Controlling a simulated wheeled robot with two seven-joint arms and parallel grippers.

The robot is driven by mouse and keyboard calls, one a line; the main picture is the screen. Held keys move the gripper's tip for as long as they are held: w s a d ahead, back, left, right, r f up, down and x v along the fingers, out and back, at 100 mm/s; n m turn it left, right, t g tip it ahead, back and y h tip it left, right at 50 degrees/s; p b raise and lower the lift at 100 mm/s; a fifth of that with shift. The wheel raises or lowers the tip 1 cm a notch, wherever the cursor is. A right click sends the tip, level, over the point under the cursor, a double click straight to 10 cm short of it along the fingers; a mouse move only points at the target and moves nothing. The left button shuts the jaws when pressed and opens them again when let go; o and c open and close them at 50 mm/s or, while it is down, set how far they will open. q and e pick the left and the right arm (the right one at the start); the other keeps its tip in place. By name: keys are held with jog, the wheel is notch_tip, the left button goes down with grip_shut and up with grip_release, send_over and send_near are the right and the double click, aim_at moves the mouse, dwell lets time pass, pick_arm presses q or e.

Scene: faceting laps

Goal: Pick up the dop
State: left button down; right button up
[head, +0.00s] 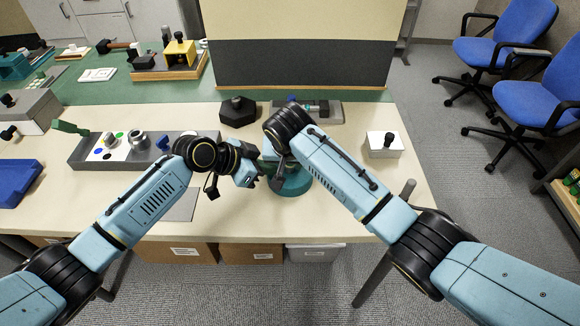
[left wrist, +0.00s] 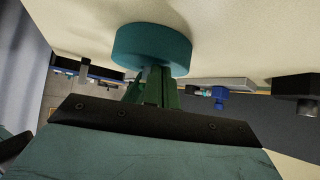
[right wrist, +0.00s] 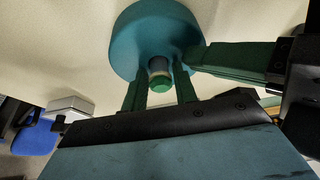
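The dop (right wrist: 159,72), a small grey cylinder with a green end, stands at the middle of a teal round base (right wrist: 140,22). This base (head: 292,183) also shows at the front of the bench in the head view and in the left wrist view (left wrist: 152,46). My right gripper (right wrist: 160,92) is open, its green fingers apart on either side of the dop, with gaps visible. My left gripper (left wrist: 152,78) has its fingers close together by the base; its tips come close beside the dop in the right wrist view. I cannot tell whether they touch it. The dop is hidden in the head view.
A grey tray (head: 92,160) with small parts lies left of the base. A black hexagonal block (head: 238,110) and a grey holder (head: 325,112) stand behind it. A white box (head: 384,150) with a black knob stands right. The bench front edge is close.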

jog(key=shift+f, duration=0.1)
jog(key=shift+c, duration=0.2)
grip_shut()
notch_tip(320, 180, up, 10)
jog(key=shift+r, duration=0.1)
jog(key=shift+c, duration=0.9)
grip_release()
jog(key=c, duration=0.4)
